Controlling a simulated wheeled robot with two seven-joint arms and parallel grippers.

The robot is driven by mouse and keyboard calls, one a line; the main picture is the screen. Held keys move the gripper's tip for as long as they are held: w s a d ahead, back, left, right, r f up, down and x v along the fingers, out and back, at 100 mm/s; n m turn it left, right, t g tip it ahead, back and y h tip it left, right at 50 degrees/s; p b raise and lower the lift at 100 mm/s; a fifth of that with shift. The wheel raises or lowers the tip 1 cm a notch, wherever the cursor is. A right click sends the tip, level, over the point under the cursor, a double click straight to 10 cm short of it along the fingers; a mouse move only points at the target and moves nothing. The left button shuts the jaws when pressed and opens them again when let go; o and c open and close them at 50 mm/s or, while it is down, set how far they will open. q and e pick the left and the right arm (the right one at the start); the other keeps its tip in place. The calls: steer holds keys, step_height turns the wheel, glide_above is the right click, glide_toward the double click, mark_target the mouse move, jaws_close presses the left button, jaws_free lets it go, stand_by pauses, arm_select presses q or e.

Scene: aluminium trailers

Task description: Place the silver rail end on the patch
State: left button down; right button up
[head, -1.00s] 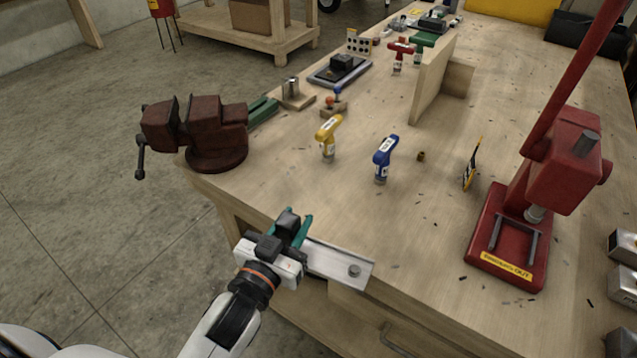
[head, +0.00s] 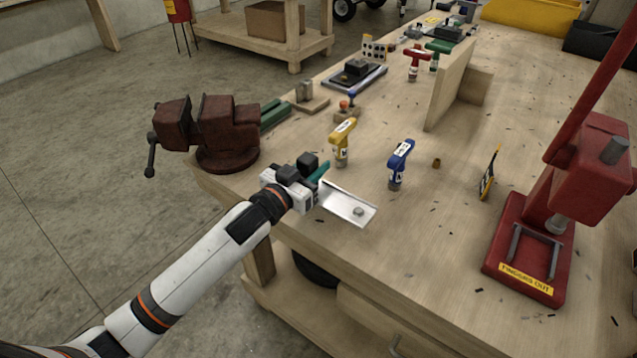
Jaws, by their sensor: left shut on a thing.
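The gripper's fingers hide the held end. I cannot pick out the patch with certainty. My right gripper is not in view.
The workbench (head: 420,240) has clear wood right of the rail end. A red vise (head: 228,130) stands left. A yellow-topped tool (head: 342,140) and a blue-topped tool (head: 399,162) stand just beyond. A red press (head: 520,250) stands right.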

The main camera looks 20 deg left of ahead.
arm_select(q)
steer(key=shift+f, duration=2.05)
steer(key=c, duration=1)
jaws_free()
steer(key=shift+f, duration=0.15)
steer(key=shift+c, duration=0.2)
steer(key=b+v, duration=0.1)
steer(key=v, duration=1.1)
